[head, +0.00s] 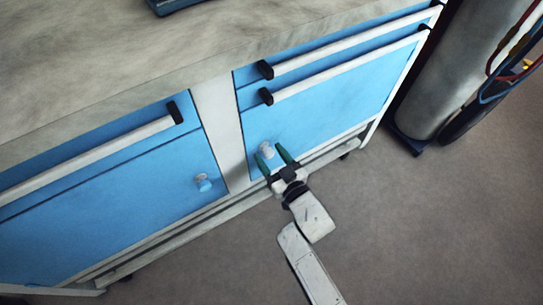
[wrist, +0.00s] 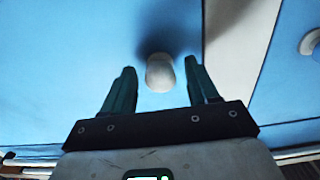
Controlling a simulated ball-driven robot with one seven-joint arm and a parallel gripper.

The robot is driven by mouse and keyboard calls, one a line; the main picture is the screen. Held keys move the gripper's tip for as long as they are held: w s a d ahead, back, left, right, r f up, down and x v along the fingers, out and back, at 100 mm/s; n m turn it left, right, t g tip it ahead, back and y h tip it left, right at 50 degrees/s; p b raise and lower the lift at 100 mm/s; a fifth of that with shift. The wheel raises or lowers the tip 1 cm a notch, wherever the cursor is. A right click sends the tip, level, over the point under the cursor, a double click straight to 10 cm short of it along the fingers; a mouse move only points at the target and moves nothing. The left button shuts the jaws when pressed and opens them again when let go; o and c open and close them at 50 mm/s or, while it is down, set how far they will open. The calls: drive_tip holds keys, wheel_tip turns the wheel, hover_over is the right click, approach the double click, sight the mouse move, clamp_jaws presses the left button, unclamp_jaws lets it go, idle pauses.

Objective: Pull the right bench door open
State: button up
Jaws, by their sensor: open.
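The right bench door (head: 335,100) is a blue panel that looks closed, below a long white bar handle with a black end cap. Its pale round knob (head: 266,149) sits near the door's lower left; the knob also shows in the wrist view (wrist: 160,76). My gripper (head: 272,157) is open, with its two dark green fingers pointing at the knob. In the wrist view, my gripper (wrist: 160,70) has the knob between its fingertips, with gaps on both sides. I cannot tell how far the tips reach along the knob.
The left bench door (head: 110,205) has its own knob (head: 203,183), near my gripper. A pale post (head: 220,125) separates the doors. A bottom rail (head: 190,225) runs below. A grey cylinder (head: 455,75) and hoses stand at the right. The floor (head: 430,230) in front is clear.

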clamp_jaws()
idle(0.3)
drive_tip(key=shift+s+d, duration=0.1)
